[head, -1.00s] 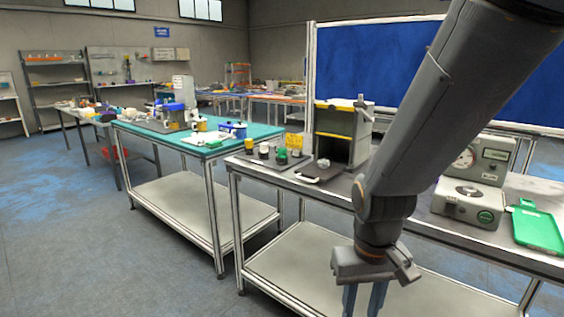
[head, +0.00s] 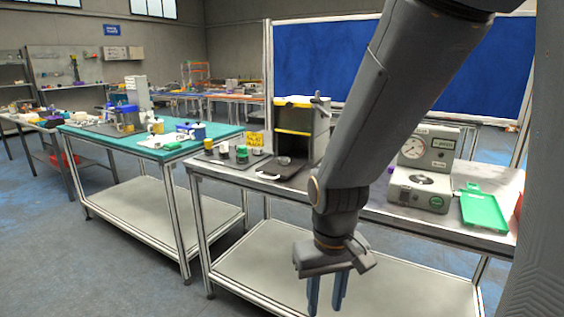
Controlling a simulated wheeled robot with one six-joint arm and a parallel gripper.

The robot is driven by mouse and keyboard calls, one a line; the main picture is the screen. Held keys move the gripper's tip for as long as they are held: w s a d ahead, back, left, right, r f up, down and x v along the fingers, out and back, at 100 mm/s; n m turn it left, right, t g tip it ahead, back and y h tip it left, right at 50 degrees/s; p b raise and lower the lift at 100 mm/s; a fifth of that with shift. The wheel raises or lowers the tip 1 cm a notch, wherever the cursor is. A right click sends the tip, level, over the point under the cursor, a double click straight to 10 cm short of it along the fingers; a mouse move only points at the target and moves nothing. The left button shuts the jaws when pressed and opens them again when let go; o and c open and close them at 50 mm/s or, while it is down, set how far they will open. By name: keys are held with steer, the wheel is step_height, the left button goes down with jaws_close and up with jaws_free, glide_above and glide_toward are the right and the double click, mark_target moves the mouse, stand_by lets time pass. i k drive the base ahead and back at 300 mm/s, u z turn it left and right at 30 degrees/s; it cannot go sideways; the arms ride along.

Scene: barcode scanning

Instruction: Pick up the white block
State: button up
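My gripper (head: 327,293) hangs in front of the near metal table, pointing down. Its two blue fingers are apart with nothing seen between them, and their tips come near the lower picture edge. I cannot make out a white block for certain. Small pale items lie on the teal-topped table (head: 108,140), too small to tell apart. My arm hides part of the near table (head: 420,226).
The near table holds a dark box with an open front (head: 297,130), a grey device with a dial (head: 425,170), a green tray (head: 484,208) and several small jars. A blue panel (head: 320,60) stands behind. Floor at lower left is clear.

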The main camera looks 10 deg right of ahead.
mark_target(224, 146)
steer(key=u, duration=0.4)
steer(key=k, duration=1)
steer(key=u, duration=1.2)
steer(key=i, duration=1.95)
steer(key=z, duration=0.25)
steer(key=i, duration=1.45)
steer(key=z, duration=1.35)
steer(key=i, duration=0.8)
steer(key=z, duration=0.95)
